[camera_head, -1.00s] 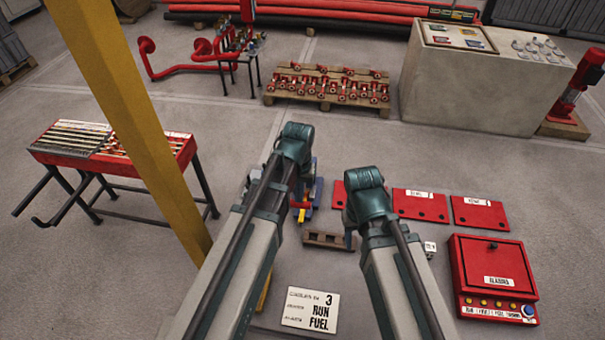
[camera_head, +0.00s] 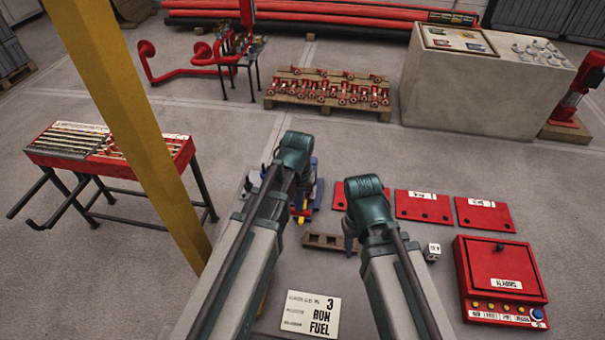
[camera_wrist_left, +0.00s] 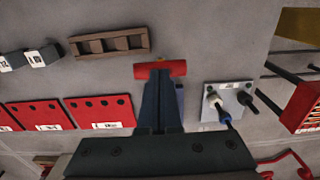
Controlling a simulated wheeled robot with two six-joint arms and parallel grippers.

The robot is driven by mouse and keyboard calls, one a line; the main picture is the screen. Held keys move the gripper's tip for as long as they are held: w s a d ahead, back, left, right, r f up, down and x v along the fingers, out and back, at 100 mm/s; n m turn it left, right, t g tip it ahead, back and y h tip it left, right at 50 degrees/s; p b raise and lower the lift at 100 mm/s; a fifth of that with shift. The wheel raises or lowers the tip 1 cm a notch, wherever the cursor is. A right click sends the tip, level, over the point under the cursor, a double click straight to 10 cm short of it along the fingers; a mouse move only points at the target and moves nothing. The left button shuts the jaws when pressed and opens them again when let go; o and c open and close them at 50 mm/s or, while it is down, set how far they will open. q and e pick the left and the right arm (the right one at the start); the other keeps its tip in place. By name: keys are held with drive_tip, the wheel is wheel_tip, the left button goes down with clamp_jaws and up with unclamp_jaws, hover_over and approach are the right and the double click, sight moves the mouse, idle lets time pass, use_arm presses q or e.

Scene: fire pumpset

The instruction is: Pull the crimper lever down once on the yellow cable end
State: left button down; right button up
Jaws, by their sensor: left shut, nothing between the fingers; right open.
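The crimper shows in the head view as a blue body (camera_head: 317,190), partly hidden behind my left arm. Small red and yellow parts show at its near end; the yellow part (camera_head: 303,214) may be the cable end. In the left wrist view a red bar (camera_wrist_left: 174,69), likely the lever's handle, lies crosswise at the tips of my left gripper (camera_wrist_left: 160,82). The gripper is shut and empty; whether it touches the bar I cannot tell. My right gripper (camera_head: 349,238) is open, mostly hidden under its arm, away from the crimper.
A slotted brown block (camera_head: 325,242) lies between the arms. A grey plate with upright pegs (camera_wrist_left: 230,104) stands beside the crimper. Red plates (camera_head: 423,206) and a red box (camera_head: 500,278) lie at right. A yellow post (camera_head: 133,110) stands at left.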

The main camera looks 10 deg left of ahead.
use_arm(q)
wheel_tip(320, 180, up, 17)
drive_tip(key=p, duration=1.7)
drive_tip(key=s+d+f+m+y+b, duration=0.1)
drive_tip(key=s+d+f+m+b, duration=0.2)
drive_tip(key=s+f+b, duration=0.8)
wheel_tip(320, 180, down, 2)
drive_tip(key=d+b, duration=0.2)
drive_tip(key=shift+s+d+f+m, duration=0.25)
drive_tip(key=shift+d+m, duration=0.1)
drive_tip(key=shift+m, duration=0.05)
